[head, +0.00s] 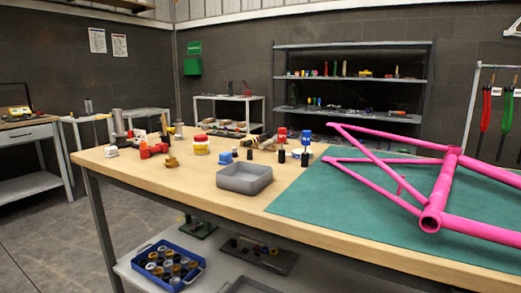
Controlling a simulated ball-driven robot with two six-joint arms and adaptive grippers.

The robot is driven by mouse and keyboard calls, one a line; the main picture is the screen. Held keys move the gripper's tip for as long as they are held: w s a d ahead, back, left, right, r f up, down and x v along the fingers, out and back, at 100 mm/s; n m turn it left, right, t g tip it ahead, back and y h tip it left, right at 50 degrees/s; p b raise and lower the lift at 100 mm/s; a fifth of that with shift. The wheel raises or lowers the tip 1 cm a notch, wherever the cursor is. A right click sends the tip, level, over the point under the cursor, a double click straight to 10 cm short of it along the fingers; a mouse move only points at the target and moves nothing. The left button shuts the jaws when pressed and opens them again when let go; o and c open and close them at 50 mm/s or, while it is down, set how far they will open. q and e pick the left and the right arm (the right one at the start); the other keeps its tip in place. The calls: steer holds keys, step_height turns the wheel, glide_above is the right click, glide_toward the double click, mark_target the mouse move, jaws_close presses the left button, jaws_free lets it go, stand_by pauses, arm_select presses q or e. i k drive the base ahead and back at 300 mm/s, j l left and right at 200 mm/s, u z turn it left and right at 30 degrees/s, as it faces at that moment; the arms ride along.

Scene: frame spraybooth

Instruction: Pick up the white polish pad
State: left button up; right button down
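A small white block (111,151) lies at the left end of the wooden workbench (205,185); it may be the white polish pad, but it is too small to be sure. Beside it on the right is a red item (150,151), with a white piece close behind it. Neither of my grippers shows in the head view.
A grey tray (244,179), a yellow-and-red tub (201,145), a brown item (171,162) and small bottles stand on the bench. A pink bicycle frame (440,195) rests over a green mat (335,208) at right. A blue crate (150,250) sits below.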

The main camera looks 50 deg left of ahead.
mark_target(112, 151)
steer(key=u, duration=2.6)
steer(key=z, duration=1.3)
steer(key=u, duration=1.3)
steer(key=i+j+z, duration=0.2)
steer(key=i, duration=0.2)
steer(key=i+z, duration=0.2)
steer(key=i, duration=0.2)
steer(key=i+j+z, duration=0.2)
steer(key=i, duration=0.15)
